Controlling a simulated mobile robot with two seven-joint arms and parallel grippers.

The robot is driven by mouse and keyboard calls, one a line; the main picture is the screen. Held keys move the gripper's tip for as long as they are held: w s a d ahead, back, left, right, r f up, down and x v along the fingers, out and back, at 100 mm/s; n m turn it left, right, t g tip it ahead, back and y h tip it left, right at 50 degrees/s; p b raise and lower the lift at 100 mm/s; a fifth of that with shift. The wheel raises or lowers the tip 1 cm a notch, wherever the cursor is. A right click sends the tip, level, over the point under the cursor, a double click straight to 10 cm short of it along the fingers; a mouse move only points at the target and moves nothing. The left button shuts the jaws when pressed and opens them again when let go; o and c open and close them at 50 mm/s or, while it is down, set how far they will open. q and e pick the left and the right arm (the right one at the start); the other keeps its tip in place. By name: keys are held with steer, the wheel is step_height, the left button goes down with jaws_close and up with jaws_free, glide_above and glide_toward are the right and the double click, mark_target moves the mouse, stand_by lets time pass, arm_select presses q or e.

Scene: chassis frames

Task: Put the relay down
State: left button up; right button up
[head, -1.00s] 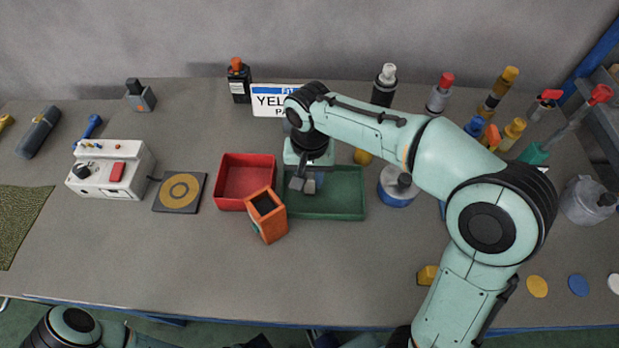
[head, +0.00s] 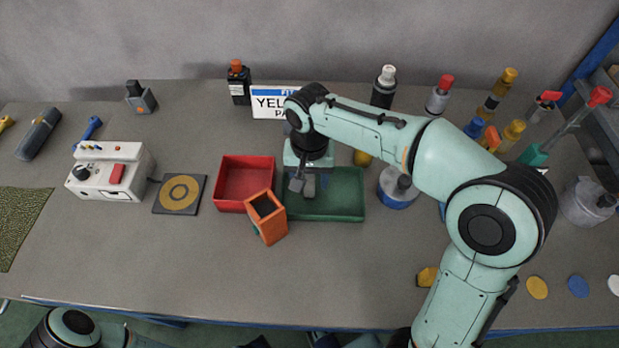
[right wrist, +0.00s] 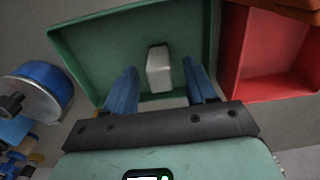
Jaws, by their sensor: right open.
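The relay is a small pale grey block (right wrist: 159,75) on the floor of the green tray (right wrist: 85,40) in the right wrist view. My right gripper (right wrist: 159,66) is open, with one blue finger on each side of the relay and a visible gap to both. In the head view the right gripper (head: 303,184) is low over the left part of the green tray (head: 345,213). There I cannot clearly tell the relay from the grey fingers. My left gripper is out of view.
A red tray (head: 222,197) adjoins the green one on the left. An orange open box (head: 272,227) stands in front of them. A blue-and-white canister (head: 397,193) is just right of the green tray. The front middle of the bench is clear.

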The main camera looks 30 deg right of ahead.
mark_target(309, 179)
step_height(309, 179, up, 11)
steer(key=p, duration=0.2)
steer(key=shift+r, duration=0.15)
stand_by(0.4)
